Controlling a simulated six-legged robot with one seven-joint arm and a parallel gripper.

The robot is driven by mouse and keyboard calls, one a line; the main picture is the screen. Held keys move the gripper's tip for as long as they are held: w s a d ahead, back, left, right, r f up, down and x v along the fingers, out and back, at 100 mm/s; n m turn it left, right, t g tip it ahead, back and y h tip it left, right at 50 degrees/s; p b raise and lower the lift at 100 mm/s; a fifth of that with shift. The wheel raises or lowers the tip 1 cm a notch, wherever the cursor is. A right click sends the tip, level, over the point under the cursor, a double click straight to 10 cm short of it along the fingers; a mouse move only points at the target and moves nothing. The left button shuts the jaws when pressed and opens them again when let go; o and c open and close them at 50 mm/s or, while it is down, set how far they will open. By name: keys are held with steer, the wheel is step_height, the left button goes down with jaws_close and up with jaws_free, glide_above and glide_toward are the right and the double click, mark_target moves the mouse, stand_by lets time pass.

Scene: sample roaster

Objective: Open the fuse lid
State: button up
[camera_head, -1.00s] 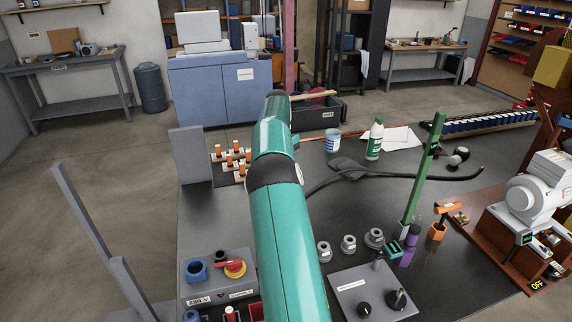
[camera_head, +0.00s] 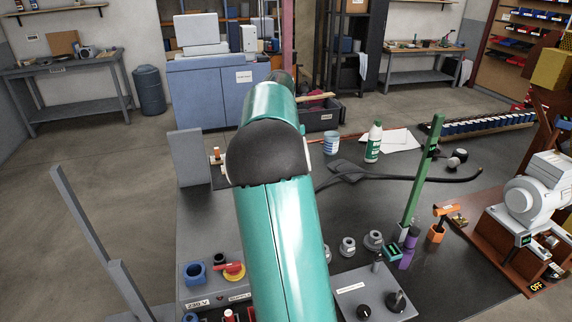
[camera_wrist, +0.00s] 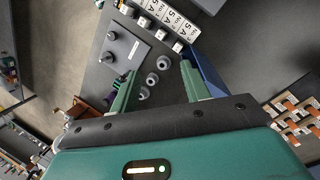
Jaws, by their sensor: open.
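I cannot pick out the fuse lid for certain in either view. In the wrist view, white blocks marked "5 A" (camera_wrist: 162,14) stand in a row at the top, and a blue panel edge (camera_wrist: 208,78) runs beside the right finger. My gripper (camera_wrist: 158,82) is open and empty, its two green fingers spread above the dark bench. Several round grey fittings (camera_wrist: 163,62) lie beyond and between the fingers. In the head view my teal arm hides my gripper and the bench middle.
A grey plate with black knobs (camera_head: 352,287) lies right of the arm. A green post (camera_head: 421,180), a green-white bottle (camera_head: 373,142) and a black cable (camera_head: 430,179) stand or lie farther right. Orange-and-white pieces (camera_wrist: 296,117) are at right in the wrist view.

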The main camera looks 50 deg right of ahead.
steer(key=shift+s+a+r, duration=0.5)
steer(key=shift+s+a, duration=0.25)
steer(key=shift+s, duration=0.1)
